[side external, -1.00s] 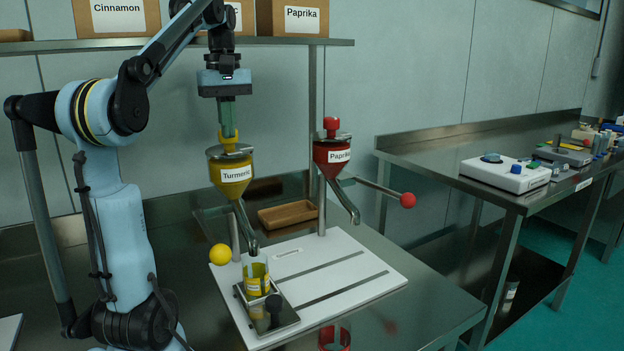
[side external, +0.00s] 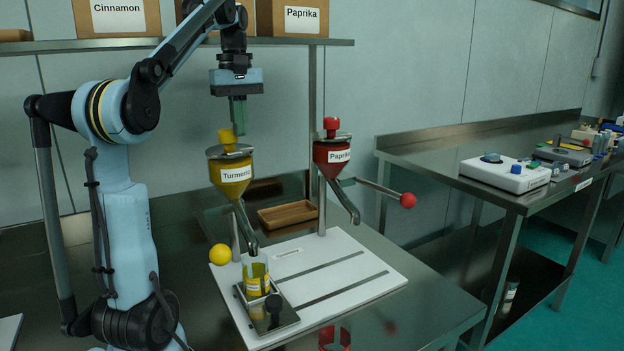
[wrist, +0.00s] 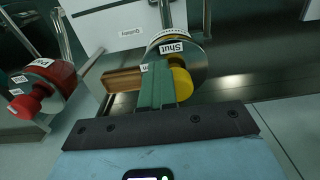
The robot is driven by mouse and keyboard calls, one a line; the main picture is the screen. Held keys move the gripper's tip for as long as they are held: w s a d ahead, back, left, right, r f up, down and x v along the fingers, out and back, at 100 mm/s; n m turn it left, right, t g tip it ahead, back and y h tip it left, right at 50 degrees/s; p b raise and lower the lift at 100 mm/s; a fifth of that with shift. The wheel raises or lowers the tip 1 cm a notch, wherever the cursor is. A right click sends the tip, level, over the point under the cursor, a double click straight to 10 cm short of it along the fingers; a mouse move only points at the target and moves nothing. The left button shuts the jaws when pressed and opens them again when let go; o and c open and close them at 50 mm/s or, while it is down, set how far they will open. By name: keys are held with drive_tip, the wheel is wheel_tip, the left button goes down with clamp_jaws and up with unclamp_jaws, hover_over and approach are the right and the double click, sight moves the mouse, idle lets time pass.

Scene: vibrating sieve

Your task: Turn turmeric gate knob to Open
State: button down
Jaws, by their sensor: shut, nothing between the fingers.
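The yellow turmeric gate knob (side external: 226,136) stands on the lid of the yellow hopper (side external: 231,172) labelled Turmeric. In the wrist view the knob (wrist: 182,83) sits right of my fingers, with a "Shut" label (wrist: 171,47) on the hopper top. Another label (wrist: 143,67) is mostly hidden by my fingers; I cannot read it in full. My gripper (side external: 238,122) is shut and empty, with green fingers pointing down. Its tips are just right of and above the knob in the side view. I cannot tell whether they touch it.
The red Paprika hopper (side external: 332,153) with its red knob stands to the right. A wooden tray (side external: 288,214) lies behind the white board (side external: 340,255). A shelf (side external: 200,44) with boxes is behind my arm.

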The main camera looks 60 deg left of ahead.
drive_tip(key=shift+a, duration=0.15)
drive_tip(key=shift+w+d, duration=0.1)
drive_tip(key=shift+d, duration=0.25)
drive_tip(key=shift+r, duration=0.2)
wheel_tip(320, 180, up, 6)
drive_tip(key=shift+d+f, duration=0.1)
drive_tip(key=shift+f, duration=0.15)
idle(0.5)
drive_tip(key=shift+s+a+r, duration=0.1)
drive_tip(key=shift+s+r, duration=0.1)
drive_tip(key=shift+s, duration=0.45)
drive_tip(key=shift+s+a+r, duration=0.1)
drive_tip(key=shift+s+r, duration=0.1)
drive_tip(key=shift+s, duration=0.4)
drive_tip(key=shift+f, duration=0.1)
